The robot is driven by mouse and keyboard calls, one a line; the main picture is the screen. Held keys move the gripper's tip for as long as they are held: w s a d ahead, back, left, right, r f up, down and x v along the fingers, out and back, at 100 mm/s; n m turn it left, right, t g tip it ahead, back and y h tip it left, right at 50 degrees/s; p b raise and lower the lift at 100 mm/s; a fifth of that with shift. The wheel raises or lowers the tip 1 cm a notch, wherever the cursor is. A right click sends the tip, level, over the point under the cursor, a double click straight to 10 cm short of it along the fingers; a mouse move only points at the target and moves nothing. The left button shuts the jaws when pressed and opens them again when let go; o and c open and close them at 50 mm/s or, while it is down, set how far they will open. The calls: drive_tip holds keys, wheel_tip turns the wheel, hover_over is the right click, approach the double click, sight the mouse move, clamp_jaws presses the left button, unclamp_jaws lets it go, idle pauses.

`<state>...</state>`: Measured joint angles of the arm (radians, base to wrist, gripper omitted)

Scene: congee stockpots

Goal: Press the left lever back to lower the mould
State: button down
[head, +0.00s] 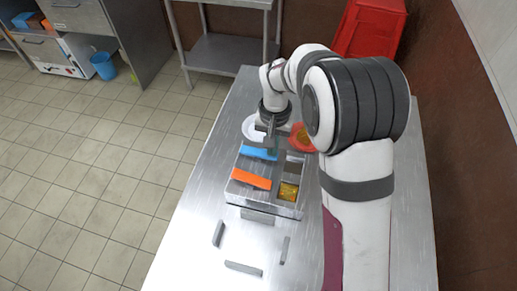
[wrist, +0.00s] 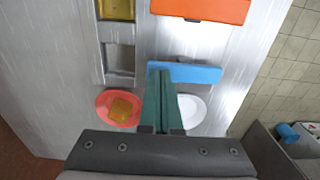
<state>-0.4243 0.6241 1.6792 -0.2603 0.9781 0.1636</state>
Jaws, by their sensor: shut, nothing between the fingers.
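The steel press (head: 235,190) stands on the table with a blue lever (head: 258,153) and an orange lever (head: 251,179). Both levers also show in the wrist view, blue (wrist: 205,72) and orange (wrist: 205,9). Beside the orange lever is a mould opening with a yellow block (head: 289,191). Beside the blue lever is an opening that looks empty (wrist: 120,58). My gripper (head: 270,143) is shut and empty, its green fingers (wrist: 160,70) at the end of the blue lever nearest the openings. I cannot tell whether they touch it.
A red plate (wrist: 104,108) with a yellow piece and a white plate (wrist: 194,104) lie beyond the press. Several loose grey bars, one here (head: 243,268), lie on the table's near part. A red container (head: 370,30) stands behind the table. The table's left side is clear.

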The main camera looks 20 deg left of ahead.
drive_tip(key=shift+f, duration=0.3)
wheel_tip(320, 180, up, 7)
drive_tip(key=shift+f, duration=0.1)
drive_tip(key=shift+r, duration=0.6)
idle(0.4)
drive_tip(key=s+d+r+m+y, duration=0.1)
drive_tip(key=s+d+r+m, duration=0.1)
drive_tip(key=s+d+r, duration=0.5)
drive_tip(key=s+d+m, duration=0.2)
drive_tip(key=s+d, duration=0.4)
drive_tip(key=s, duration=0.4)
drive_tip(key=s+d+f+m, duration=0.1)
drive_tip(key=s+f, duration=0.1)
drive_tip(key=s, duration=0.7)
drive_tip(key=shift+m+y, duration=0.3)
drive_tip(key=shift+y, duration=0.1)
